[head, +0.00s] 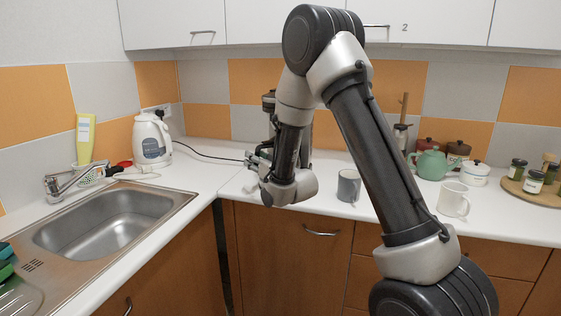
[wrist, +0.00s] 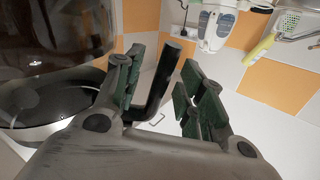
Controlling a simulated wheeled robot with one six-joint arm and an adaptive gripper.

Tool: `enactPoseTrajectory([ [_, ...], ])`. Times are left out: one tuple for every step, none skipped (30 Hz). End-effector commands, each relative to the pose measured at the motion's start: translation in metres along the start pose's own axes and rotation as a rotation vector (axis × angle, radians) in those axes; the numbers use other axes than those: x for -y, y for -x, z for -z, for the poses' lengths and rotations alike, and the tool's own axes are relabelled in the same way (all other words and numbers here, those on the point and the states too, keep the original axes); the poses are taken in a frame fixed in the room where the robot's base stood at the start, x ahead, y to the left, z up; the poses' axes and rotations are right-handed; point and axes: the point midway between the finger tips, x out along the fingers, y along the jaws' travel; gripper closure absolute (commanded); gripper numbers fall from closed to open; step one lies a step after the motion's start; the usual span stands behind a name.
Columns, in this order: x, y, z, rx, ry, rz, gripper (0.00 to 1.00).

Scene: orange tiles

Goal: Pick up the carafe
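The carafe shows in the wrist view as a dark, see-through body (wrist: 55,35) at the upper left, with a black angled handle (wrist: 162,85) that reaches between my fingers. My gripper (wrist: 160,92) is open, with one green-padded finger on each side of the handle. The handle lies closer to the left finger; I cannot tell whether it touches. In the head view my gripper (head: 256,162) is over the counter in front of the coffee maker (head: 269,103). My arm hides most of that machine, and the carafe cannot be made out there.
A white kettle (head: 152,140) stands in the left corner behind the sink (head: 105,220). A grey mug (head: 348,186) is right of my gripper. A white mug (head: 453,199), green teapot (head: 432,164) and round tray with jars (head: 515,186) stand further right. Wall cabinets (head: 450,22) hang above.

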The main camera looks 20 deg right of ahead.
Motion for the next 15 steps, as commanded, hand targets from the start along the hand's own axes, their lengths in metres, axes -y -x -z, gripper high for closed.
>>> enactPoseTrajectory([
  [0.0,0.0001,0.0001,0.0,0.0,0.0,0.7],
  [0.0,0.0001,0.0001,0.0,0.0,0.0,0.75],
  [0.0,0.0001,0.0001,0.0,0.0,0.0,0.83],
  [0.0,0.0002,0.0001,0.0,0.0,0.0,0.88],
  [0.0,0.0002,0.0001,0.0,0.0,0.0,0.94],
  [0.0,0.0002,0.0001,0.0,0.0,0.0,1.0],
  [0.0,0.0002,0.0001,0.0,0.0,0.0,1.0],
  [0.0,0.0002,0.0001,0.0,0.0,0.0,1.0],
  [-0.0001,0.0002,0.0001,0.0,0.0,0.0,1.0],
  [-0.0001,0.0002,0.0001,0.0,0.0,0.0,1.0],
  [-0.0001,0.0003,0.0001,0.0,0.0,0.0,1.0],
  [-0.0001,0.0003,0.0001,0.0,0.0,0.0,1.0],
  [-0.0001,0.0003,0.0001,0.0,0.0,0.0,1.0],
  [-0.0001,0.0003,0.0001,0.0,0.0,0.0,1.0],
  [-0.0001,0.0003,0.0001,0.0,0.0,0.0,1.0],
])
